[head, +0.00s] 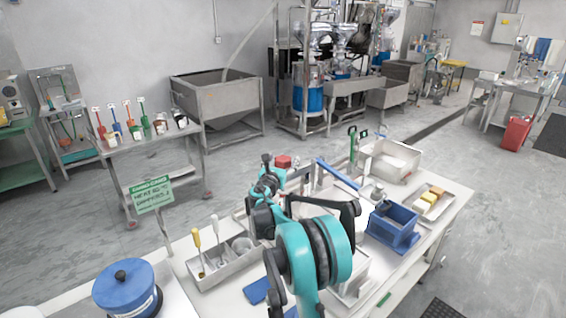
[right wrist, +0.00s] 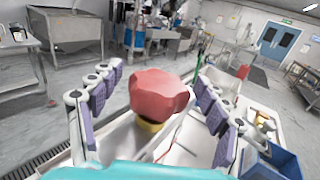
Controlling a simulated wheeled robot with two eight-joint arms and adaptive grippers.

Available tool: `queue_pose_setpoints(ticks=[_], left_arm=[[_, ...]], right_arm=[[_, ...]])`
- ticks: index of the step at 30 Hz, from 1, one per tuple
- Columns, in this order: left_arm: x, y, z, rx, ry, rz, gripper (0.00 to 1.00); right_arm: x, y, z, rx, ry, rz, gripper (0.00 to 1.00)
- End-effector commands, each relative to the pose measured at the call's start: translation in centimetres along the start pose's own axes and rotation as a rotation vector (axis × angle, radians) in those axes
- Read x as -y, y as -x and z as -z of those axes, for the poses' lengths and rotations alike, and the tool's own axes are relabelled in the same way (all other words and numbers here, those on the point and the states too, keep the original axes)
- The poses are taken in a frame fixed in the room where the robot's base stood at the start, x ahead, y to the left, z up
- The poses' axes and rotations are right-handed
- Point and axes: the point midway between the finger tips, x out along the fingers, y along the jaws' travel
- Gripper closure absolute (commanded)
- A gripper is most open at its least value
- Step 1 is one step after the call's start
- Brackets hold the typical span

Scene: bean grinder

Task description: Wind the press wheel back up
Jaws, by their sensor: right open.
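The red lobed wheel (right wrist: 158,92), with a yellow collar under it, stands between the two rows of finger pads of my right gripper (right wrist: 158,84) in the right wrist view. The pads are spread wide on both sides, with a visible gap to the wheel. In the head view the red wheel (head: 283,161) shows just beyond my teal and black right arm, which hides much of the press beneath it. My right gripper (head: 268,178) is partly hidden by its own arm there. My left gripper is not in view.
A blue bar (head: 338,174) lies right of the wheel. A blue box (head: 393,226), a tray with yellow blocks (head: 449,196) and a white bin (head: 390,160) stand to the right. A tool tray (head: 224,268) and blue-lidded pot (head: 125,288) are left.

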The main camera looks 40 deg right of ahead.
Motion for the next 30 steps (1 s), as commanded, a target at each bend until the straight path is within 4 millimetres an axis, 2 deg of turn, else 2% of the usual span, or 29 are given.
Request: queue_pose_setpoints(ticks=[8, 11, 14, 15, 23, 30], left_arm=[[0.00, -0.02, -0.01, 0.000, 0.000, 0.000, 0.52], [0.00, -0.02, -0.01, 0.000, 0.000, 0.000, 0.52], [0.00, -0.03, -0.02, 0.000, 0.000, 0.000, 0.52], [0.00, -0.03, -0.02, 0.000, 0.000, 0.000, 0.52], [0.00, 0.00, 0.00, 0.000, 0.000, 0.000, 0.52], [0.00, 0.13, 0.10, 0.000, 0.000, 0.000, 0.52]], right_arm=[[0.02, -0.30, -0.04, 0.000, -0.001, 0.000, 0.24], [0.01, -0.29, -0.04, 0.000, -0.001, 0.000, 0.45], [0.01, -0.28, -0.04, 0.000, -0.001, 0.000, 0.72], [0.01, -0.28, -0.04, 0.000, -0.001, 0.000, 0.75], [0.07, -0.28, -0.05, 0.000, -0.001, -0.012, 0.75], [0.24, -0.29, -0.07, 0.000, -0.001, -0.104, 0.75]])
